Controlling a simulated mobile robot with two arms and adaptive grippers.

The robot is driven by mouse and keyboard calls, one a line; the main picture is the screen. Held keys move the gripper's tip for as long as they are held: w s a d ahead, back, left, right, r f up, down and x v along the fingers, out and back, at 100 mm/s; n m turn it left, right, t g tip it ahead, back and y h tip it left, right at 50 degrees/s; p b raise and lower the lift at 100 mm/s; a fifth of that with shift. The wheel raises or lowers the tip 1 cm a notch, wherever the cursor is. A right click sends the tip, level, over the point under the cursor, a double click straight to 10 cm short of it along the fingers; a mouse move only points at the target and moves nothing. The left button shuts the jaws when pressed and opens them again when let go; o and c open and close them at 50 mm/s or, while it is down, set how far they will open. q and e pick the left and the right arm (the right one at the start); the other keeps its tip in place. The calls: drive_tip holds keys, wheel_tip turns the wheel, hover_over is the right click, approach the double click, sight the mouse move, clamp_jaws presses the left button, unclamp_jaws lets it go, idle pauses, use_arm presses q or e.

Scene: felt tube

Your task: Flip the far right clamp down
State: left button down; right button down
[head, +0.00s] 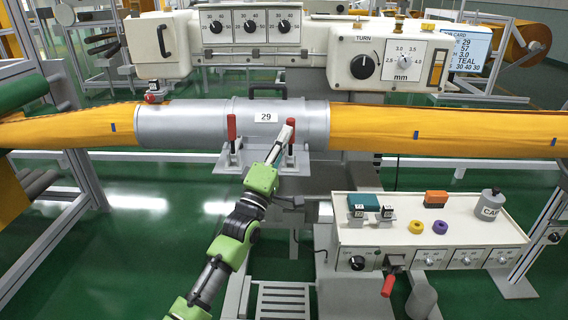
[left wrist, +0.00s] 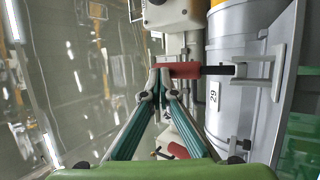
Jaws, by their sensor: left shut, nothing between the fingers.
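The grey metal cylinder with label 29 (head: 213,122) holds the orange felt tube (head: 430,127). Two red-handled clamps stand upright at its front: the left clamp (head: 231,128) and the right clamp (head: 291,128). My left gripper (head: 289,132) is shut and empty, its tips at the right clamp's red handle. In the left wrist view, the closed fingertips (left wrist: 161,78) are right beside that handle (left wrist: 182,70); whether they touch is unclear. The other red handle shows lower down (left wrist: 178,150). My right gripper is not in view.
Above the cylinder is a cream machine head with a TURN knob (head: 363,66). A cream control box (head: 430,232) with small coloured parts and a red-handled lever (head: 388,285) stands front right. A black carry handle (head: 267,87) tops the cylinder. Green floor is free at the left.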

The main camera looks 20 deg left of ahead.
use_arm(q)
drive_tip(key=shift+w+a+r, duration=0.2)
drive_tip(key=shift+w, duration=0.45)
drive_tip(key=shift+w+a+r, duration=0.15)
drive_tip(key=shift+w+r, duration=0.05)
drive_tip(key=shift+w, duration=0.4)
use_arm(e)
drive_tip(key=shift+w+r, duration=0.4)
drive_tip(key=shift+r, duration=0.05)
use_arm(q)
drive_tip(key=shift+a+r, duration=0.1)
drive_tip(key=shift+r, duration=0.1)
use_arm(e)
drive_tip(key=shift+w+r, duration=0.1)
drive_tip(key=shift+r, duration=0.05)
use_arm(q)
drive_tip(key=v, duration=1.2)
drive_tip(key=shift+f, duration=0.25)
